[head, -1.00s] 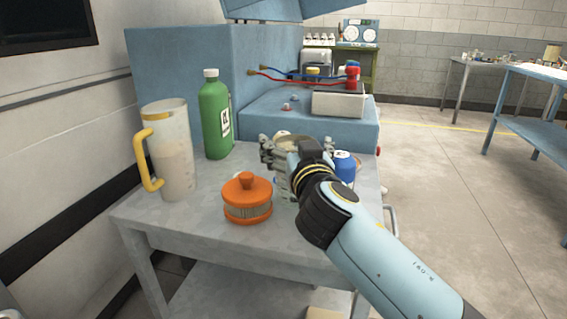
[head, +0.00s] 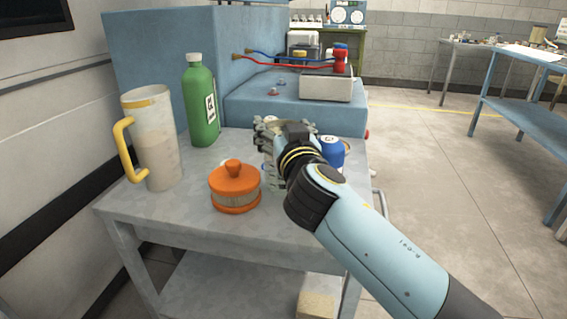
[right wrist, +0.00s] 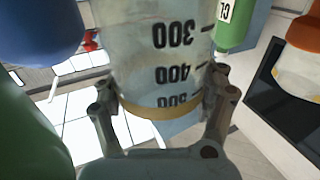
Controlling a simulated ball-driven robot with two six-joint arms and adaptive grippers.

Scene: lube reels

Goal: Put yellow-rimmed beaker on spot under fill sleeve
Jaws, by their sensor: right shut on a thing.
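My right gripper (head: 272,140) is shut on a clear beaker. In the right wrist view the gripper (right wrist: 160,85) has a finger on each side of the beaker (right wrist: 165,65), which shows black marks 300, 400 and 500 and a yellowish rim (right wrist: 160,110). In the head view the gripper and arm hide most of the beaker (head: 301,128). It is over the grey cart; I cannot tell whether it touches the top. I cannot make out the fill sleeve or the spot. My left gripper is not in view.
The grey cart (head: 140,215) also bears a yellow-handled pitcher (head: 158,150), a green bottle (head: 201,108), an orange-lidded jar (head: 234,188) and a blue container (head: 331,150) beside my gripper. A blue machine (head: 250,115) with red and blue hoses stands behind.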

